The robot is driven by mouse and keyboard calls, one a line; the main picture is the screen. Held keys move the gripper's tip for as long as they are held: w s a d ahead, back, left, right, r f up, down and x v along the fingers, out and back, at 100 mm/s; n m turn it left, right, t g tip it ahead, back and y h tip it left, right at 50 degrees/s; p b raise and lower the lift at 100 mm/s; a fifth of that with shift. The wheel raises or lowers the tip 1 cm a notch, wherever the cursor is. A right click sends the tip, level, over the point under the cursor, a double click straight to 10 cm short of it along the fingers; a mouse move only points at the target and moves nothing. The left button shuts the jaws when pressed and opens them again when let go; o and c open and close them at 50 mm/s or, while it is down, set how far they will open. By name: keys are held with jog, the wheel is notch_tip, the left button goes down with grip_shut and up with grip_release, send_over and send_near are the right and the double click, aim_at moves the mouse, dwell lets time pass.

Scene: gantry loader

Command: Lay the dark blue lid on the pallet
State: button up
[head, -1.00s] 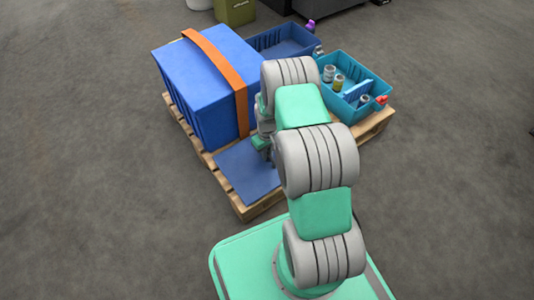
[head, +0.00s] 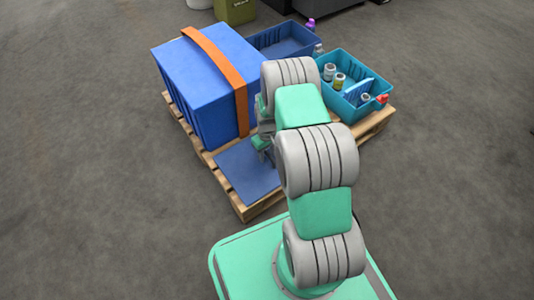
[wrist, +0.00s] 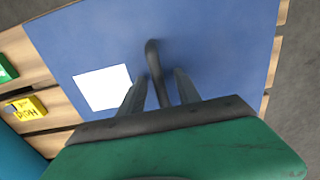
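The dark blue lid (head: 243,178) lies flat on the near end of the wooden pallet (head: 238,205), beside the big blue crate. In the wrist view the lid (wrist: 215,45) fills most of the picture, with a white square label and a dark bar handle (wrist: 152,58). My gripper (wrist: 160,77) is right over the lid. Its two fingers stand apart on either side of the handle, with a gap showing at each side. In the head view my arm hides the lid's far right part and most of my gripper (head: 263,150).
A blue crate (head: 205,90) with an orange strap stands at the pallet's left. An open dark blue bin (head: 285,42) and a teal bin (head: 350,105) with jars stand behind and right. Yellow (wrist: 27,108) and green blocks show left of the lid in the wrist view.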

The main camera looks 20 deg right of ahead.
notch_tip(320, 180, up, 8)
jog(key=p, duration=0.3)
jog(key=shift+f, duration=0.1)
